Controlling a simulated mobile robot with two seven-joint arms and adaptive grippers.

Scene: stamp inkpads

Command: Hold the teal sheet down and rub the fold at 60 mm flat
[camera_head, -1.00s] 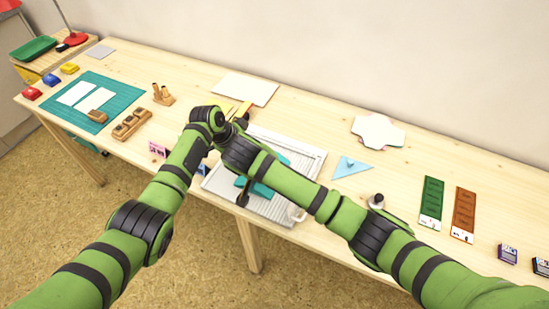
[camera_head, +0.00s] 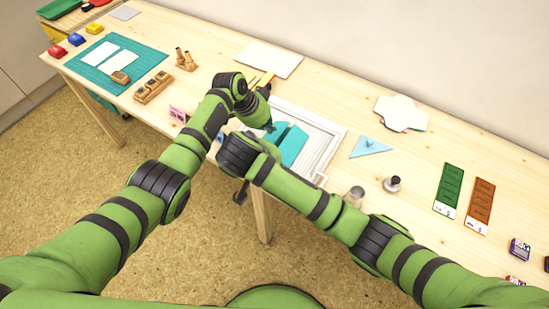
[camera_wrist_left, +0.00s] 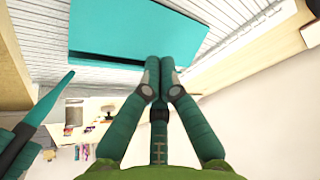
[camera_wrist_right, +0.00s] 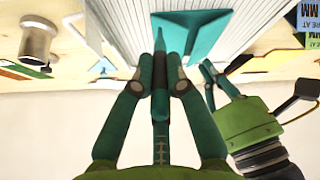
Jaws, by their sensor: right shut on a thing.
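The teal sheet (camera_head: 292,146) lies on the white grooved board (camera_head: 327,143). In the right wrist view the sheet (camera_wrist_right: 205,35) shows two panels meeting at a crease, and one panel looks partly raised. My left gripper (camera_head: 269,127) is at the sheet's left side; in the left wrist view its fingertips (camera_wrist_left: 158,72) are together at the sheet's edge, though contact is unclear. My right gripper (camera_wrist_right: 158,60) is shut on a slim dark teal pointed tool (camera_wrist_right: 178,75), whose tip is near the sheet. The head view hides this gripper behind my right arm.
A blue triangle (camera_head: 369,147), a metal cup (camera_head: 354,196) and a dark-knobbed stamp (camera_head: 392,184) stand right of the board. White paper (camera_head: 270,58) lies behind it. A wooden holder (camera_head: 185,60) and a pink item (camera_head: 178,114) are at the left.

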